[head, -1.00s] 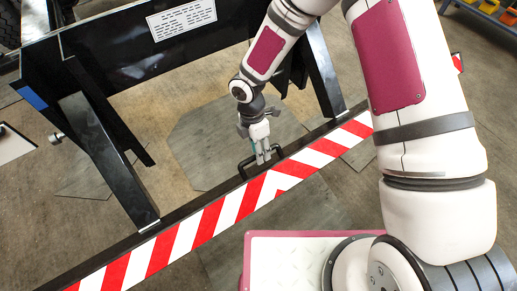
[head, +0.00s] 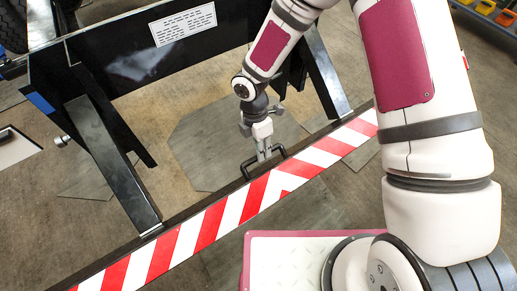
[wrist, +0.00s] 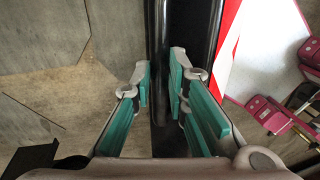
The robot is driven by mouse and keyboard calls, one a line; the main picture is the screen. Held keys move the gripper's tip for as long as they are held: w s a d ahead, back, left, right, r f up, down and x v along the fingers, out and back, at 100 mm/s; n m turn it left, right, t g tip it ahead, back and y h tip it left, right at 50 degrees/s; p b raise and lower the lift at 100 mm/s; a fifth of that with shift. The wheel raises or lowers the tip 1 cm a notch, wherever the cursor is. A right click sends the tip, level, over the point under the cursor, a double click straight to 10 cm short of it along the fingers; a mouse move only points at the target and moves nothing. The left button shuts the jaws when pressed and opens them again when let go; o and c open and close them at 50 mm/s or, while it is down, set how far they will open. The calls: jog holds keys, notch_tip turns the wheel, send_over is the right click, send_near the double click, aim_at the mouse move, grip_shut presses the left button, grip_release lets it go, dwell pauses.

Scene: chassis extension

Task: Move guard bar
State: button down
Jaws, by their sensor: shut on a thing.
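The guard bar (head: 205,226) is a long black bar with a red-and-white striped face, running diagonally across the head view below the black chassis frame. A black loop handle (head: 281,151) stands on its upper side. My gripper (head: 264,157) is at this handle, shut on it, pointing down. In the wrist view my gripper (wrist: 161,88) shows teal-padded fingers on both sides of a dark strip above the black bar (wrist: 190,30). The exact contact with the handle is hard to make out. My arm hides part of the bar's right end.
The black chassis frame (head: 128,72) has slanted legs (head: 118,165) that come down close to the bar. Bare floor (head: 215,150) lies beneath the frame. Shelving with coloured bins (head: 485,8) is at the top right.

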jog(key=shift+w+r, duration=0.1)
jog(key=shift+r, duration=0.1)
jog(key=c, duration=1.6)
grip_release()
jog(key=shift+o, duration=0.2)
jog(key=v, duration=1.2)
jog(key=shift+d, duration=0.1)
